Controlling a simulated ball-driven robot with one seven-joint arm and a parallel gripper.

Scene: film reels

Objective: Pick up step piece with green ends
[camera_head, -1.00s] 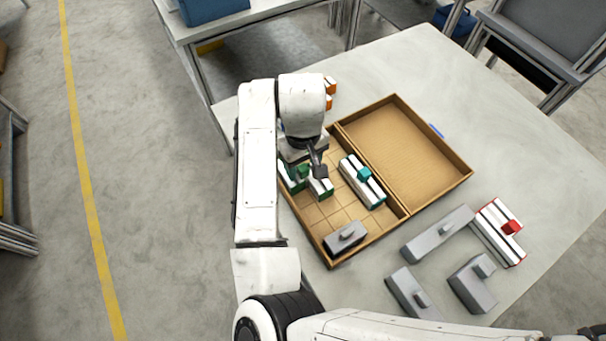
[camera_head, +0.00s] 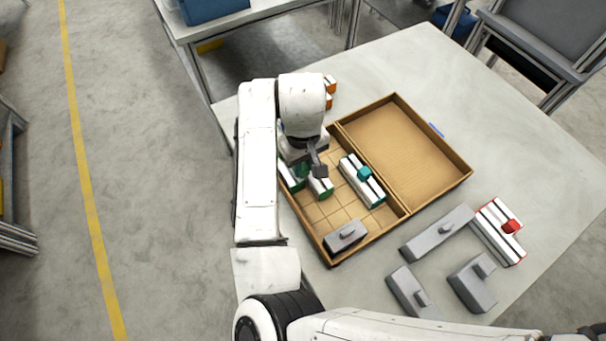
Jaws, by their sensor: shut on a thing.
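The step piece with green ends (camera_head: 320,187) is white with green ends and a dark green block on it. It is in the gridded left half of the wooden tray (camera_head: 334,262), near the tray's left side. My gripper (camera_head: 310,169) points down over it and is shut on it at the green block. My arm hides part of the piece and its left end. I cannot tell whether the piece touches the tray floor.
A teal-ended white piece (camera_head: 357,178) and a grey piece (camera_head: 345,236) share the gridded half. The tray's right half (camera_head: 398,145) is empty. Grey pieces (camera_head: 437,233) and a red-trimmed piece (camera_head: 497,232) lie on the table at lower right. An orange piece (camera_head: 329,90) is behind my arm.

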